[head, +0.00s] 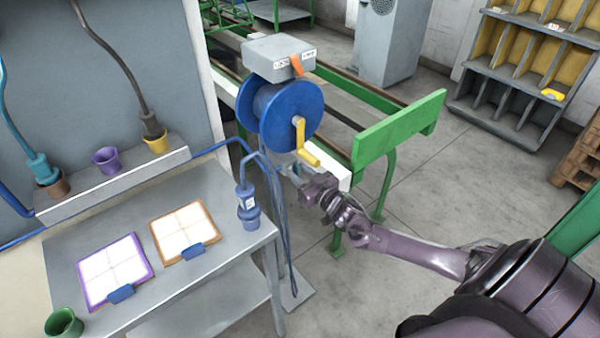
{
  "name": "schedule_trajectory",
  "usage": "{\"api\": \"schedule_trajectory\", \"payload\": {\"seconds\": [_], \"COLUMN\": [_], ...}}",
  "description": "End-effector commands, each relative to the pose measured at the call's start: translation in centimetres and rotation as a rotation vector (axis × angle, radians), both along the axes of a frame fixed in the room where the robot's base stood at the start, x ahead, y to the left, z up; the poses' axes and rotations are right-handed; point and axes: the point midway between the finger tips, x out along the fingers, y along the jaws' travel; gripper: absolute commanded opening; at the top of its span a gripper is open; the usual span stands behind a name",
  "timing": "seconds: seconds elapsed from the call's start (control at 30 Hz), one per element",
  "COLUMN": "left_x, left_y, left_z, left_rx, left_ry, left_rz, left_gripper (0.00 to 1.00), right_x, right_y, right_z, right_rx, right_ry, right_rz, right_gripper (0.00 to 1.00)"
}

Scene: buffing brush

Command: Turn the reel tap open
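A blue hose reel (283,112) with a yellow crank (304,146) stands behind the bench corner. A grey box (277,56) sits on top of it, with a short orange lever (297,65) tilted on its front. The lever may be the reel tap; I cannot tell for sure. My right gripper (285,171) is below the reel and left of the crank's lower end, well below the orange lever. Its fingertips are small and partly lost against the grey post, so whether it is open or shut is unclear. My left gripper is not in view.
A grey bench (205,185) on the left holds two framed tiles, a green cup (63,323) and a blue plug (248,203) with its hose. A green frame (398,128) stands right of the reel. The floor at right centre is clear.

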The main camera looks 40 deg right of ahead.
Motion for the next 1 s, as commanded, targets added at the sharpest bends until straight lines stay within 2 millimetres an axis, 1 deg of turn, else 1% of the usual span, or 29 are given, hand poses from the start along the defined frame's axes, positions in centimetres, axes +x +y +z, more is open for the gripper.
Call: {"api": "schedule_trajectory", "payload": {"seconds": [0.07,0.27,0.3,0.53,0.77,1.0], "left_x": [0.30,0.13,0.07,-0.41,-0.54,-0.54], "left_y": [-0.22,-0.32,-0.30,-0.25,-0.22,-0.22], "left_z": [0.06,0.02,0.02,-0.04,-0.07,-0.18], "left_rx": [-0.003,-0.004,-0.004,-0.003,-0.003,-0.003], "left_ry": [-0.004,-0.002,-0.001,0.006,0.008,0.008], "left_rz": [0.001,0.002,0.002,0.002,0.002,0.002], "left_gripper": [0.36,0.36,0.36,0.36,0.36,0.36], "right_x": [0.19,0.20,0.20,0.19,0.19,0.19], "right_y": [0.02,0.03,0.03,0.01,0.02,0.08], "right_z": [-0.04,-0.08,-0.07,-0.06,-0.04,-0.04], "right_rx": [0.000,0.000,0.000,0.000,-0.012,-0.105], "right_ry": [0.001,0.002,0.002,0.001,0.000,-0.008], "right_rz": [0.000,0.000,0.000,0.000,0.000,0.000], "right_gripper": [0.32,0.32,0.30,0.00,0.00,0.00]}}
